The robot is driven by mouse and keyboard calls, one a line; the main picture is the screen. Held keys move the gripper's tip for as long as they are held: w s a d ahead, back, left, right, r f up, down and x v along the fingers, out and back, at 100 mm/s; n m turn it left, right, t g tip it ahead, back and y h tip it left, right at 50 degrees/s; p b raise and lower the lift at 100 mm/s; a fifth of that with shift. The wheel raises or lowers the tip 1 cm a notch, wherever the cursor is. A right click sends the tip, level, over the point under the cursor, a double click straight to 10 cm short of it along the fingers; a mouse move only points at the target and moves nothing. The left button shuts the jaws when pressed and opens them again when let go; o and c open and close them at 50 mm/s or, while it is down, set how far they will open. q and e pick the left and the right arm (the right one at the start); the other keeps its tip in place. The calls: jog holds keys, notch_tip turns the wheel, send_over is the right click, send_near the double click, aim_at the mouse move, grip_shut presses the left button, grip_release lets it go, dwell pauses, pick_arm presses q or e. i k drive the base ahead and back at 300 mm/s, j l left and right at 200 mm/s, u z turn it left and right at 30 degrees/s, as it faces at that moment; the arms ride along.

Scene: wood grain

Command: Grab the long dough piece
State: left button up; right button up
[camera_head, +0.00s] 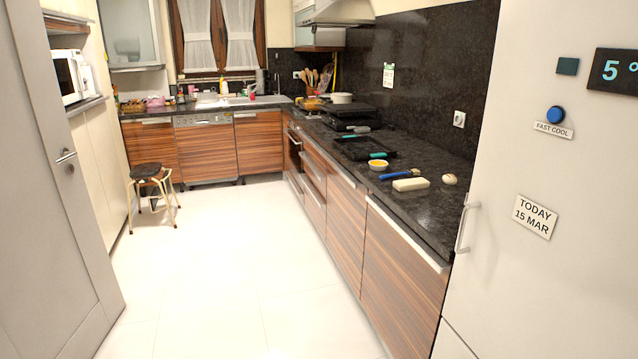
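A pale, long block that looks like the long dough piece (411,184) lies flat on the dark countertop (432,214) at the right. It is near the counter's front edge. A small round pale piece (450,179) lies to its right, apart from it. Neither of my grippers shows in the head view, and nothing touches the long piece.
A blue-handled tool (396,175), a yellow bowl (378,165) and dark pans (362,148) are behind the long piece. The fridge (540,230) stands at the near right, a stool (152,180) at the left. The white floor (225,260) in the middle is clear.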

aim_at(401, 185)
jog(key=i+z, duration=0.1)
jog(key=i, duration=0.65)
jog(key=i+j, duration=0.15)
jog(key=i, duration=0.55)
jog(key=i+j+z, duration=0.15)
jog(key=i, duration=0.6)
